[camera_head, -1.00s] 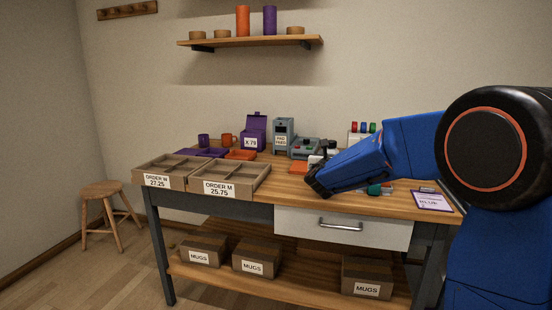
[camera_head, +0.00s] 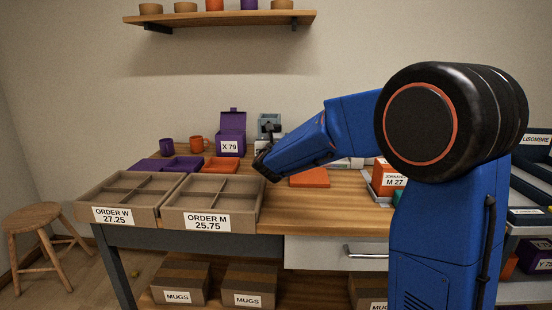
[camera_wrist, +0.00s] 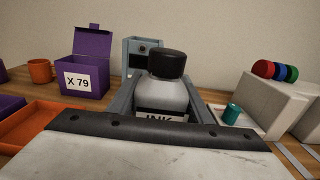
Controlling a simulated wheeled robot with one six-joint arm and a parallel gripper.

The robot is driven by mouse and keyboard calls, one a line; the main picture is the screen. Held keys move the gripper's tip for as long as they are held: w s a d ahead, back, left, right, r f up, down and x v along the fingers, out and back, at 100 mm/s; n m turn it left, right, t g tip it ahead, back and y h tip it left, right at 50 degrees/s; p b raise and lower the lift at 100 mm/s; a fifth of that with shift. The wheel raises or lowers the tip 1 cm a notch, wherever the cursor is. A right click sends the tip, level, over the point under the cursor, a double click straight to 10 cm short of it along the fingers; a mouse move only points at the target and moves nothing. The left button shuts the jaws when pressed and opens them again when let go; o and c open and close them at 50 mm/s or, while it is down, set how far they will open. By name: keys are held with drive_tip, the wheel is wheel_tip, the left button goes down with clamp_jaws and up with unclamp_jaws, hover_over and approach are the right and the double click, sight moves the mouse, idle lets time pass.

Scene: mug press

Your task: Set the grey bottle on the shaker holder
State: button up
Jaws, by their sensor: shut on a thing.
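The grey bottle (camera_wrist: 170,97) has a black cap and a label reading INK. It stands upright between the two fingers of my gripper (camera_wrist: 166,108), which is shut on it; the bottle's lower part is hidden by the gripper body. In the head view my gripper (camera_head: 262,164) is over the left part of the bench, right of the orange tray, with the black cap (camera_head: 269,129) just showing above it. I cannot pick out the shaker holder for certain in either current view.
A grey-blue upright box (camera_wrist: 143,53) stands behind the bottle. A purple open box (camera_head: 232,134) marked X 79 and an orange mug (camera_head: 197,144) are to the left. Divided order trays (camera_head: 208,205) fill the front left. An orange pad (camera_head: 309,179) lies right of my gripper.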

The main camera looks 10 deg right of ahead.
drive_tip(key=shift+f, duration=3.05)
drive_tip(key=shift+f, duration=0.15)
drive_tip(key=o, duration=1.6)
drive_tip(key=shift+c, duration=0.2)
